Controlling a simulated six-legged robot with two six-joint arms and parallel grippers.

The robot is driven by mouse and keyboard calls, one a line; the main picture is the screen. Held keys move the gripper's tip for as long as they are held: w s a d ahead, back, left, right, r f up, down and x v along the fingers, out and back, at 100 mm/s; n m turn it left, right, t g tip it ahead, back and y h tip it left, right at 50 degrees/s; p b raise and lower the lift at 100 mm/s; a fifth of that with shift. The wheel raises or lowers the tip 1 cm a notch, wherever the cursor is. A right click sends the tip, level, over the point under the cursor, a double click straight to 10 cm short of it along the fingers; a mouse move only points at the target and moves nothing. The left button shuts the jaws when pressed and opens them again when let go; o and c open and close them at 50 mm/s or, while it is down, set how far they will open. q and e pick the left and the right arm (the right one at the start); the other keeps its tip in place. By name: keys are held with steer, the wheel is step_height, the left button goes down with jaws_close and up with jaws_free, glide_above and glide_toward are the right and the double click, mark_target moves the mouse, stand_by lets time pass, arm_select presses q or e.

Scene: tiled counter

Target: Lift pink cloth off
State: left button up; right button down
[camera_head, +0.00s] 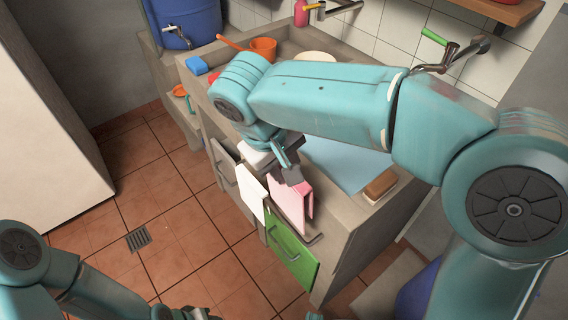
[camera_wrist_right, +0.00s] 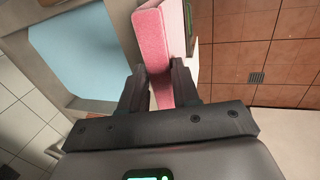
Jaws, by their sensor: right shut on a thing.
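The pink cloth (camera_head: 291,207) hangs folded on the front of the counter, between a white cloth (camera_head: 250,190) and a green cloth (camera_head: 291,254). My right gripper (camera_head: 287,172) reaches down to its upper edge. In the right wrist view the pink cloth (camera_wrist_right: 152,42) runs between the two dark fingers of my right gripper (camera_wrist_right: 159,72), which are shut on it. The cloth's upper part is partly hidden by the gripper in the head view. My left arm shows at the lower left of the head view, but its fingers are out of the frame.
The counter holds a light blue panel (camera_head: 345,165), a brown block (camera_head: 380,185), an orange pot (camera_head: 263,47) and a blue sponge (camera_head: 197,65). A blue barrel (camera_head: 188,20) stands at the back left. The tiled floor (camera_head: 165,205) left of the counter is clear.

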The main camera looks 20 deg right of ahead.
steer(key=shift+r, duration=0.1)
steer(key=shift+s, duration=0.1)
steer(key=shift+s+a, duration=0.15)
steer(key=shift+s, duration=0.2)
steer(key=s+a+b, duration=0.2)
steer(key=s, duration=0.6)
steer(key=shift+s+a, duration=0.3)
steer(key=shift+s, duration=0.05)
steer(key=shift+w, duration=0.1)
